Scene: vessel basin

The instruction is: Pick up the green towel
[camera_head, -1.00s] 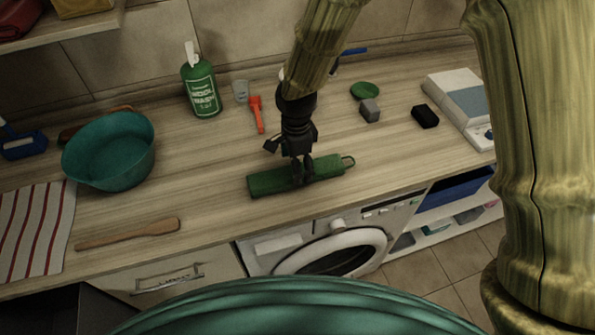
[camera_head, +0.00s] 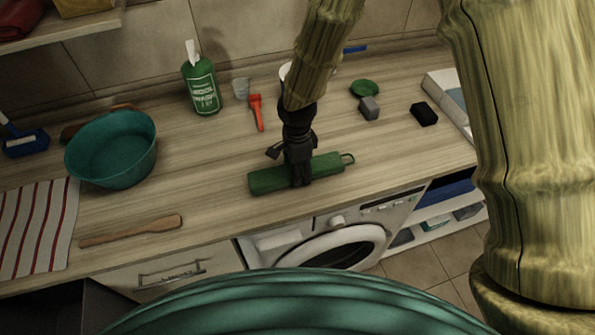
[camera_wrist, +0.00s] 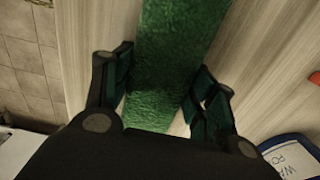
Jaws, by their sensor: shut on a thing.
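The green towel (camera_head: 270,180) is a folded or rolled long strip with a loop at its right end. It lies near the front edge of the counter, above the washing machine. My gripper (camera_head: 300,180) points down over its middle and is shut on it. In the wrist view the towel (camera_wrist: 168,75) runs between the two fingers (camera_wrist: 160,95), one on each side. The part of the towel under the gripper's palm is hidden. I cannot tell whether the towel is clear of the counter.
A teal basin (camera_head: 112,150), a wooden spoon (camera_head: 130,231) and a striped cloth (camera_head: 32,225) lie to the left. A green wool wash bottle (camera_head: 201,88) and an orange-red tool (camera_head: 257,112) stand or lie behind. A grey block (camera_head: 369,108), black block (camera_head: 424,114) and green disc (camera_head: 364,88) lie right.

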